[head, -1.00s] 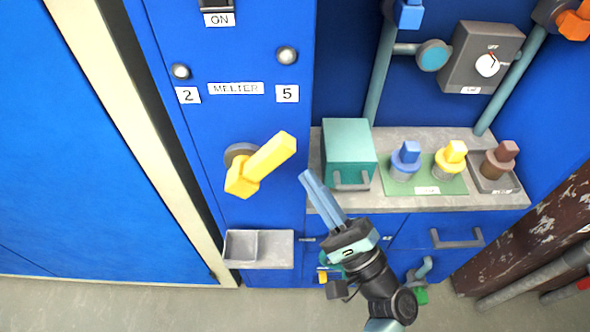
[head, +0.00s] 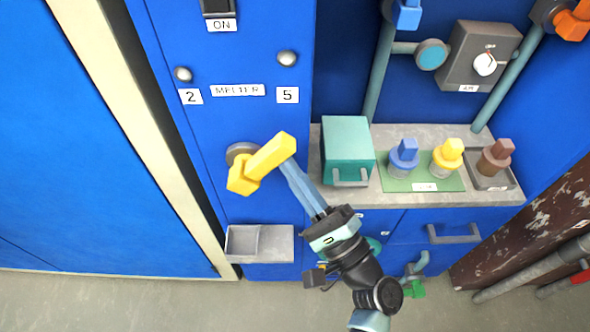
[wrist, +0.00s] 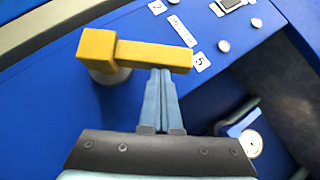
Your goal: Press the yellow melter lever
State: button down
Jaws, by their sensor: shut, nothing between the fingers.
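The yellow melter lever (head: 262,162) sticks out from the blue melter panel (head: 245,125), its free end tilted up to the right. It also shows in the wrist view (wrist: 135,51), lying across the picture just past my fingertips. My gripper (head: 290,168) is shut and empty, with its blue fingers side by side. In the head view the fingertips are at the lever's lower right side, close to its free end. In the wrist view the fingertips (wrist: 162,73) reach the lever's lower edge. I cannot tell whether they touch it.
A grey tray (head: 275,240) juts from the panel below the lever. To the right, a counter (head: 400,200) carries a teal box (head: 346,150) and blue, yellow and brown knobbed pieces. A grey dial box (head: 478,55) is above. Open floor lies in front.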

aim_at(278, 157)
jog(key=shift+a+r+n, duration=0.1)
jog(key=shift+r+n, duration=0.2)
jog(key=r+n+g+p, duration=0.1)
jog(key=a+r+n+g+p, duration=0.1)
jog(key=p, duration=0.1)
jog(key=n+g+p, duration=0.1)
jog(key=shift+a+r, duration=0.25)
jog(key=shift+r, duration=0.15)
jog(key=shift+a+r+n+g+h+p, duration=0.3)
jog(key=shift+a+n+g+h+p, duration=0.85)
jog(key=shift+p, duration=1.15)
jog(key=shift+a+r+n+g+h+p, duration=0.45)
jog(key=shift+a+n+h+p, duration=0.35)
jog(key=shift+a+n+p, duration=0.95)
jog(key=shift+a+r+n+g+h+p, duration=0.2)
jog(key=shift+a+n+g+h+p, duration=1.05)
jog(key=shift+p, duration=1.55)
jog(key=shift+a+m+t+y, duration=0.3)
jog(key=shift+a+m+t, duration=0.05)
jog(key=shift+a, duration=0.05)
